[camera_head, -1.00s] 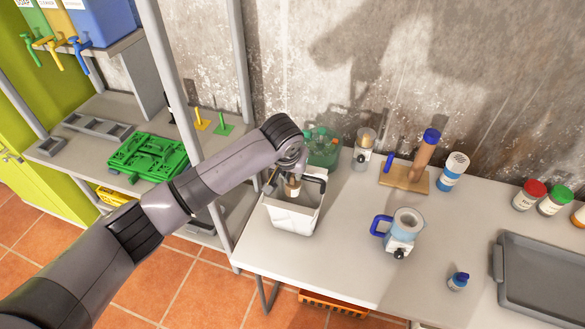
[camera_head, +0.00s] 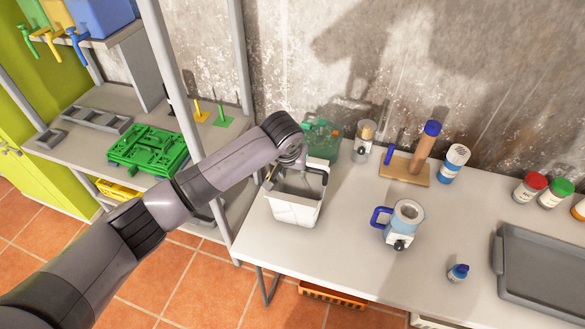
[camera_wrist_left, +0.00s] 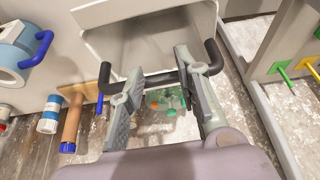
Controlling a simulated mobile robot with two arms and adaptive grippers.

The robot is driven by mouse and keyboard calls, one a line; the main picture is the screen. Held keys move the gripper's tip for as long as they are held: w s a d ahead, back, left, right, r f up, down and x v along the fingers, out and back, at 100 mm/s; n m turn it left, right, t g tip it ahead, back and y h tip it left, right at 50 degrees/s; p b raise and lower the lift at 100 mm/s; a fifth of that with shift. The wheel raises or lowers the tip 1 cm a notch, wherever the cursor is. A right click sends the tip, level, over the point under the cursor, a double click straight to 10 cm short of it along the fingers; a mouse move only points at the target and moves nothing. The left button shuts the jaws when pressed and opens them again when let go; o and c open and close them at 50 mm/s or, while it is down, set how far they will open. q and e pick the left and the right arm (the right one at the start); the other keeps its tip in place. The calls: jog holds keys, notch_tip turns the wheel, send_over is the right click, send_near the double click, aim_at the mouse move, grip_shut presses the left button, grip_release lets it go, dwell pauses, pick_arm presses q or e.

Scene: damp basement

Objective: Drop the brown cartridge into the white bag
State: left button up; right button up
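The white bag (camera_head: 294,212) stands upright at the left end of the table, its top open. In the left wrist view the bag's pale wall (camera_wrist_left: 150,20) fills the top middle, and its black handle (camera_wrist_left: 155,84) crosses behind my fingers. My left gripper (camera_head: 284,174) is over the bag's mouth. In the left wrist view its two fingers (camera_wrist_left: 158,67) are spread apart with nothing held between them. The brown cartridge does not show in either view now; the bag's floor is hidden. My right gripper is out of view.
A green see-through container (camera_head: 322,141) stands just behind the bag. A blue-handled mug-like device (camera_head: 402,224) is to its right, with a wooden stand (camera_head: 407,170) farther back. A grey tray (camera_head: 545,265) lies at the far right. A shelf post (camera_head: 185,110) rises close beside my left arm.

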pick_arm(q)
jog(key=shift+o, duration=0.2)
jog(key=v, duration=1.2)
jog(key=shift+d, duration=0.1)
